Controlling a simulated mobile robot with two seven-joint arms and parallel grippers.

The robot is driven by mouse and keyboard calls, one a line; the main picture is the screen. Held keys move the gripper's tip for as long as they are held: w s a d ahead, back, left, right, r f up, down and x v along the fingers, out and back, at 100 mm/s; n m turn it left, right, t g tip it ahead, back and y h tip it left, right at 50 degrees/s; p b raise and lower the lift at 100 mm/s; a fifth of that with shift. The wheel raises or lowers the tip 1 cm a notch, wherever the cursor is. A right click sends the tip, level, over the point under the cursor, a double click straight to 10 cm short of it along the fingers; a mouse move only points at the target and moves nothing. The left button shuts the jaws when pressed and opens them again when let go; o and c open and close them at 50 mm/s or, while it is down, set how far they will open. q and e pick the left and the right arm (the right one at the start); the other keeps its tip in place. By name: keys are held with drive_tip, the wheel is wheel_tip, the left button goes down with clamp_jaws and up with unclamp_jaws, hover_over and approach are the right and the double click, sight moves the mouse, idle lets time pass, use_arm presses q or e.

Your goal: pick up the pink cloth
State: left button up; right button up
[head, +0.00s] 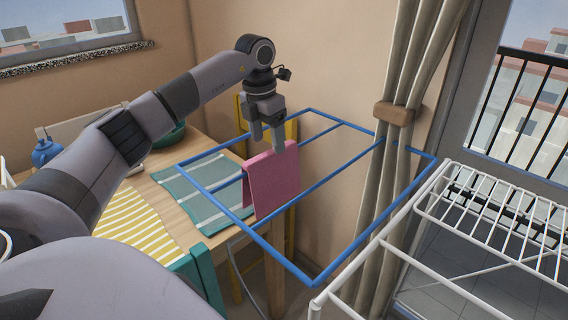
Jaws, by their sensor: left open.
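The pink cloth (272,184) hangs folded over a bar of the blue drying frame (340,265), near the middle of the head view. My left gripper (267,141) points down at the cloth's top edge. Its jaws are open, with one finger at the cloth's upper right and the other at its upper left, behind or beside the fold. I cannot tell whether the fingers touch the cloth. My right gripper is not in view.
A wooden table (168,190) on the left holds a teal striped cloth (200,178), a yellow striped cloth (140,222), a green bowl (170,135) and a blue pot (46,152). A white rack (480,255) stands at right, by a curtain (395,70).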

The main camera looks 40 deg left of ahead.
sight(271, 151)
use_arm(q)
drive_tip(key=f, duration=0.4)
drive_tip(key=w+f, duration=0.1)
drive_tip(key=f, duration=0.2)
drive_tip(key=shift+d+p, duration=0.1)
drive_tip(key=shift+p, duration=0.3)
drive_tip(key=shift+r, duration=0.1)
drive_tip(key=c, duration=1.2)
wheel_tip(271, 151, up, 20)
drive_tip(key=shift+p, duration=0.35)
drive_tip(key=shift+d, duration=0.1)
